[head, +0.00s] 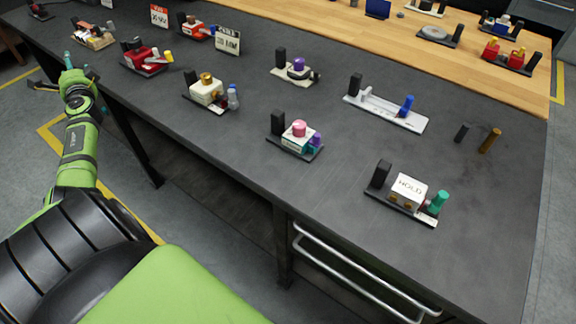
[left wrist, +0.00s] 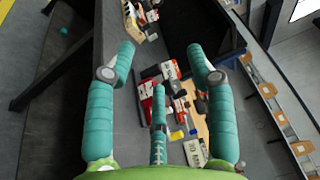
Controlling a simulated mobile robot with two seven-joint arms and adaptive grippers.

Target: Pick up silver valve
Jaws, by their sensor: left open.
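Several valve units stand on the dark workbench (head: 330,195). I cannot tell for sure which one is the silver valve. One unit with a pale grey-silver bar and a blue cap (head: 385,110) lies right of the middle, and a flat grey round unit (head: 434,33) sits on the wooden section. My left gripper (head: 66,78) is beside the bench's left edge, away from both. In the left wrist view its teal fingers (left wrist: 162,62) are spread, with nothing between the tips. My right gripper does not show.
A white unit marked HOLD (head: 408,188) stands near the front right. A white block unit with a gold knob (head: 208,90) and a pink-knobbed unit (head: 298,138) stand nearer the middle. Loose black (head: 461,133) and brown (head: 490,140) pegs stand at the right.

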